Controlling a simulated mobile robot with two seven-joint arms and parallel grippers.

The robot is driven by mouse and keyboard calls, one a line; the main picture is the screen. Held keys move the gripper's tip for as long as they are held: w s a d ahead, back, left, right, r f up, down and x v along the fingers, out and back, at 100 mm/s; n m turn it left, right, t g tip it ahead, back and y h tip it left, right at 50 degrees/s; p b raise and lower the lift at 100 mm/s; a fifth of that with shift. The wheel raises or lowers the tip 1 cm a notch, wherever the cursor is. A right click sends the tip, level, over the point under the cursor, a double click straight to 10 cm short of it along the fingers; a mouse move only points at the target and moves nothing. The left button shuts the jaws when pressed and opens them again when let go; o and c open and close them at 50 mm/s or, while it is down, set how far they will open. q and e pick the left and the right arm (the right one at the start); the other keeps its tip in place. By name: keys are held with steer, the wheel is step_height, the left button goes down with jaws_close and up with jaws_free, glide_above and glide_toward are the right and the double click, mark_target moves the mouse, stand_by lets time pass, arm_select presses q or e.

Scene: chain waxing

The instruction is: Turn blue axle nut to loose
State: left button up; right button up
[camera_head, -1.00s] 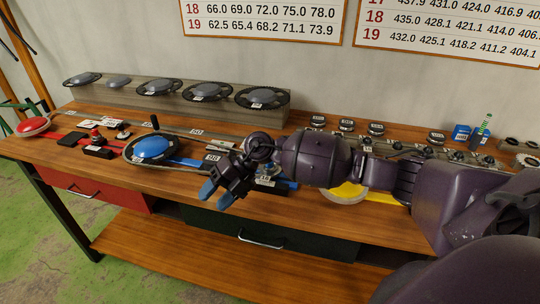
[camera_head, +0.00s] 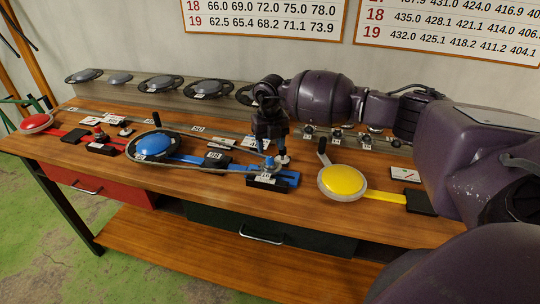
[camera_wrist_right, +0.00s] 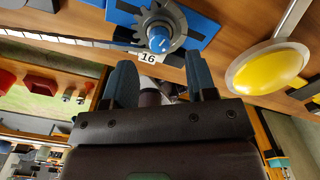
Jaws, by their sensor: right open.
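The blue axle nut (camera_wrist_right: 159,40) is a round blue knob at the centre of a dark toothed sprocket (camera_wrist_right: 160,20) in the right wrist view. A white label reading 16 is beside it. In the head view the nut (camera_head: 269,162) is small, on the blue fixture (camera_head: 286,176) at the bench's middle. My right gripper (camera_wrist_right: 161,78) is open, with nothing seen between its blue-grey fingers; the nut shows beyond the fingertips. In the head view the right gripper (camera_head: 270,141) points down just above the fixture, partly hiding it. My left gripper is not in view.
A yellow disc (camera_head: 342,181) with a lever lies right of the blue fixture. A blue disc with a chain around it (camera_head: 155,146) lies left. A red disc (camera_head: 37,123) is at the far left. Dark chainrings (camera_head: 160,84) line the back shelf. The bench front edge is clear.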

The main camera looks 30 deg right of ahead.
mark_target(270, 158)
step_height(270, 158, down, 4)
steer(key=shift+r, duration=0.2)
steer(key=shift+f, duration=0.55)
steer(key=shift+c, duration=0.5)
steer(key=c, duration=0.8)
steer(key=shift+c, duration=0.2)
